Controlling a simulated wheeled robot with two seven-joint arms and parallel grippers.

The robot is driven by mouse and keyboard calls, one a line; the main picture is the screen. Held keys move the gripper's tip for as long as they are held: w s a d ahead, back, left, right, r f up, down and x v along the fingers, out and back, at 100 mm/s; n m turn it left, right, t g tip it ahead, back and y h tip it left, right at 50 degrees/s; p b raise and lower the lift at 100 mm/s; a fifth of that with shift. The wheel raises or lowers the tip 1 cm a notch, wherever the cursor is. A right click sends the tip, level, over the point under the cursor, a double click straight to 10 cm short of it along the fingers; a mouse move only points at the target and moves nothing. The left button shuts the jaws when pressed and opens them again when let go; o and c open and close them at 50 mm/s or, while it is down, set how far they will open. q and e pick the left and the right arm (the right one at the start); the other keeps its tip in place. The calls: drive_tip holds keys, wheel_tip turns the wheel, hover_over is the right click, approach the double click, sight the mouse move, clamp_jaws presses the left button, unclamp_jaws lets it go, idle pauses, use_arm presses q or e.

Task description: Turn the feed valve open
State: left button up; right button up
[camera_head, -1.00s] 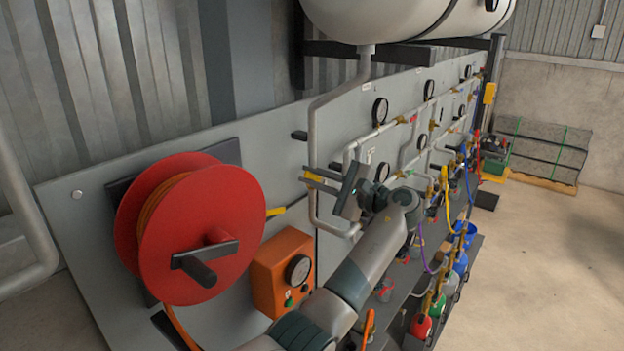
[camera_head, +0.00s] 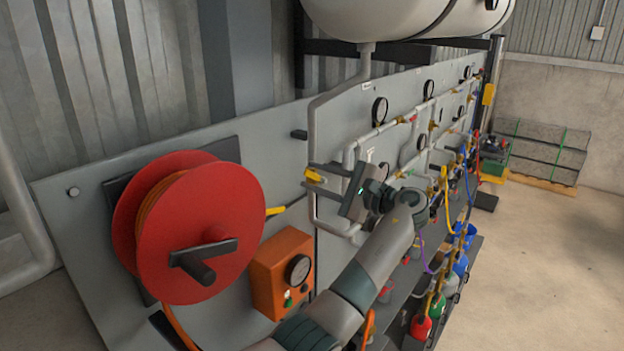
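A valve with a short yellow handle (camera_head: 314,175) is on the grey panel's pipework, left of centre; I take it to be the feed valve. My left gripper (camera_head: 314,176) is at this handle, one dark finger above it and one below. The fingers look apart, with a gap around the handle; whether either touches it is too small to tell. The valve body is partly hidden by the gripper. My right gripper is not in view.
A red hose reel (camera_head: 200,215) and an orange box with a gauge (camera_head: 282,272) are mounted left of my arm. Pipes and several gauges run along the panel (camera_head: 250,135) to the right. A white tank (camera_head: 400,18) hangs above.

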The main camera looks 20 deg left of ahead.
use_arm(q)
drive_tip(key=b+v, duration=0.7)
drive_tip(key=v, duration=0.8)
drive_tip(key=shift+d, duration=0.3)
drive_tip(key=shift+s, duration=0.1)
